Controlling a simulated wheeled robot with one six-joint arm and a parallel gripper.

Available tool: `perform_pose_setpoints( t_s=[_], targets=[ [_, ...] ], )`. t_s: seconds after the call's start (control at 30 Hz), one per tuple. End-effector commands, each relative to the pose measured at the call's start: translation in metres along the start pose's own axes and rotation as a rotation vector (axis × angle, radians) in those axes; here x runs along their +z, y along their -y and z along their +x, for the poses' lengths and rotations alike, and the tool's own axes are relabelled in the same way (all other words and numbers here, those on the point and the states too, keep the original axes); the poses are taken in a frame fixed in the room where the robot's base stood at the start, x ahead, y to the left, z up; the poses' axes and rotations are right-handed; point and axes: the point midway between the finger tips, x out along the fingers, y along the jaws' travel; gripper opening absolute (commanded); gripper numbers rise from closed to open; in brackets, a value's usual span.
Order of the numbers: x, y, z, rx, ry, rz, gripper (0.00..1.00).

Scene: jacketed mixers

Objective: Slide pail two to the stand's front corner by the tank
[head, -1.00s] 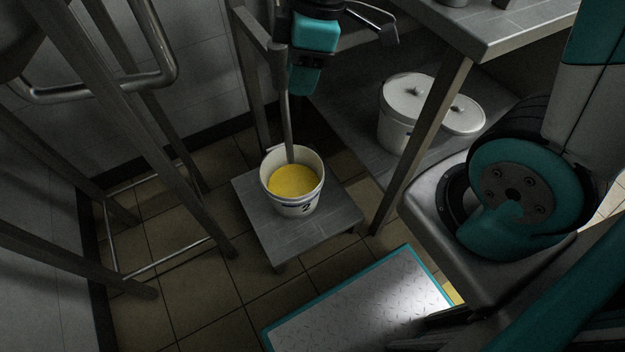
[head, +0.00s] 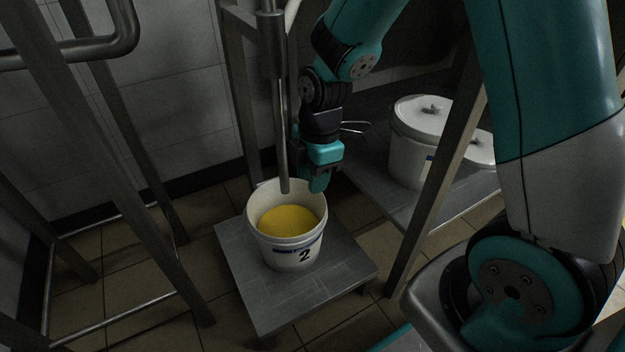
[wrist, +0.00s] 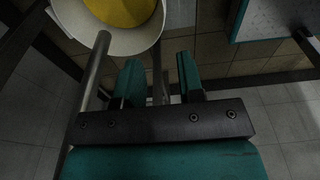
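Pail two (head: 292,250) is a white, open bucket marked "2" with yellow contents. It stands upright on a low grey stand (head: 300,297), towards its back left, with bare stand top in front and to the right. In the wrist view the pail (wrist: 150,38) shows at the upper left, cut off by the frame. My gripper (head: 318,184) is just behind the pail's back right rim, pointing down. In the wrist view its two teal fingers (wrist: 158,62) are apart with nothing held between them. Whether a finger touches the pail I cannot tell. The tank's body is not clearly in view.
A vertical metal pipe (head: 279,110) comes down over the pail, close to my gripper. Metal frame legs (head: 140,180) stand at left.

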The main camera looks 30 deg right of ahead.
Motion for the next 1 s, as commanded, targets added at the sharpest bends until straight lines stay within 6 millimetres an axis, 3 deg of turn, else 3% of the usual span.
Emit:
perform_pose_setpoints(
  t_s=[0.27, 1.0],
  targets=[
    [0.0, 0.001, 0.012, -0.002, 0.0, 0.001, 0.35],
    [0.001, 0.001, 0.152, -0.003, 0.0, 0.001, 0.35]
  ],
)
